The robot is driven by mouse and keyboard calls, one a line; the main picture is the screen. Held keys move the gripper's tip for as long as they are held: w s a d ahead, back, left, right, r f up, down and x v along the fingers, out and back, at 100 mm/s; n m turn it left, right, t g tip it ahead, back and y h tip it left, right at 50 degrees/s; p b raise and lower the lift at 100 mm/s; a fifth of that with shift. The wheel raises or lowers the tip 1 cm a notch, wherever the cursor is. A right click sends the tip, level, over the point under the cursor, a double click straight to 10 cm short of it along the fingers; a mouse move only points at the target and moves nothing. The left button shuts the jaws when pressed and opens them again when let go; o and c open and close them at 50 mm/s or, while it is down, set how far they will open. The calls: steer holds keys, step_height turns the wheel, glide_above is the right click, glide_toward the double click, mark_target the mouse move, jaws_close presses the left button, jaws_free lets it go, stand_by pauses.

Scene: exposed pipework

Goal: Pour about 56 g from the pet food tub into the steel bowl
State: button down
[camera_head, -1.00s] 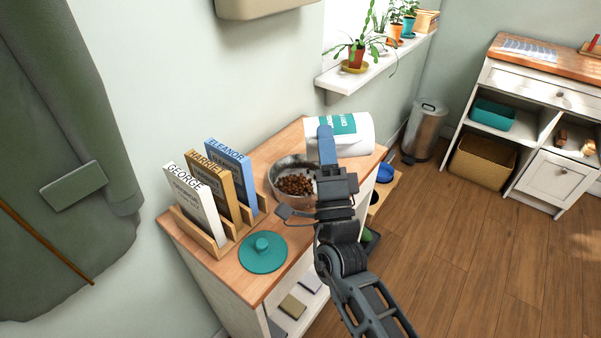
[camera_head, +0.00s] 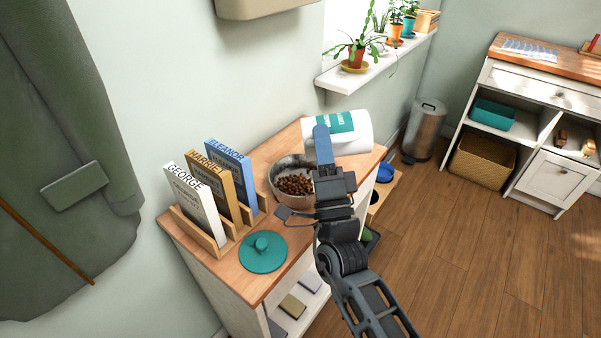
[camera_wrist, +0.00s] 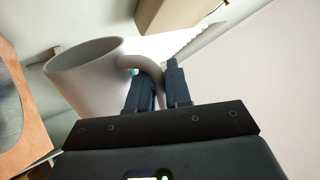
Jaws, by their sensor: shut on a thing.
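The steel bowl (camera_head: 291,180) stands on the wooden cabinet top and holds a heap of brown kibble (camera_head: 295,184). The white pet food tub (camera_head: 350,132) with a teal label lies tilted on its side above the top, behind and right of the bowl. In the head view its mouth is hidden. My gripper (camera_head: 322,146) is in front of the tub. In the wrist view my gripper (camera_wrist: 161,80) is shut on the handle of the tub (camera_wrist: 85,75). I cannot see kibble falling. The teal lid (camera_head: 263,252) lies on the cabinet top, left of my arm.
A wooden rack (camera_head: 228,228) with several named cards or books stands left of the bowl. The wall and window sill (camera_head: 375,62) with potted plants are behind. A steel bin (camera_head: 424,128) stands on the floor to the right.

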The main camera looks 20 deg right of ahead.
mark_target(354, 151)
steer(key=shift+w+a+r+n+y, duration=0.1)
steer(key=shift+a+n+y, duration=0.15)
steer(key=shift+n+y, duration=0.35)
steer(key=shift+a+n+y, duration=0.2)
steer(key=shift+n+y, duration=0.3)
steer(key=shift+n, duration=0.1)
stand_by(0.4)
